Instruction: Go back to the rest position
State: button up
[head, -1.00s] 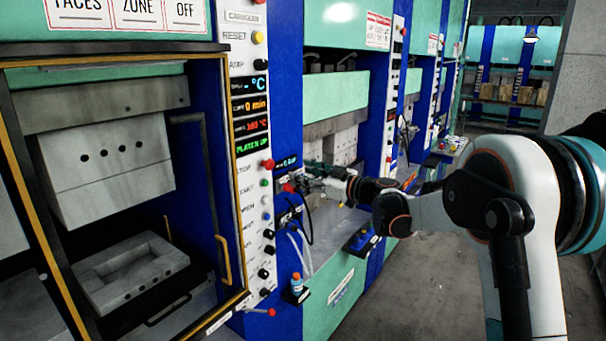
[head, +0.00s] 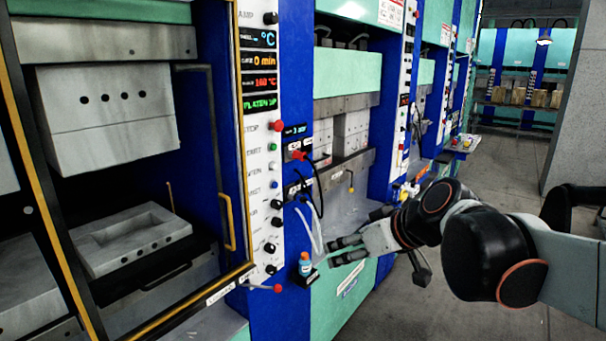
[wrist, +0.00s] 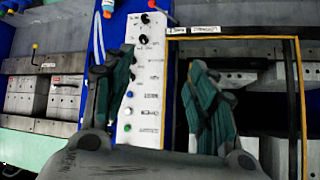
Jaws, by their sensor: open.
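My gripper (head: 346,250) is in the head view, right of the nearest press, with its fingers pointing left toward the press front. It is open and empty. In the wrist view its two green-padded fingers (wrist: 165,95) stand wide apart, with the white control panel (wrist: 142,80) visible between and beyond them. No object is between the fingers. My arm reaches in from the right side of the head view.
The nearest press has a yellow-edged door frame (head: 240,150) and a control panel (head: 262,130) with knobs and displays. A small blue bottle with an orange cap (head: 305,265) stands on a ledge close to my gripper. Grey floor (head: 480,200) is open behind the arm.

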jog(key=s+d+f+m+h+b, duration=0.3)
jog(key=s+d+f+b, duration=0.1)
jog(key=s+f, duration=0.5)
jog(key=s+d+f+m+h+b, duration=0.2)
jog(key=s+d+f, duration=0.4)
jog(key=s+f, duration=0.3)
jog(key=h+b, duration=0.1)
jog(key=b, duration=0.1)
jog(key=shift+s+d+f+m+b, duration=0.3)
jog(key=shift+s+f+m, duration=0.05)
jog(key=shift+f+m, duration=0.05)
jog(key=shift+c, duration=0.2)
dwell(1.7)
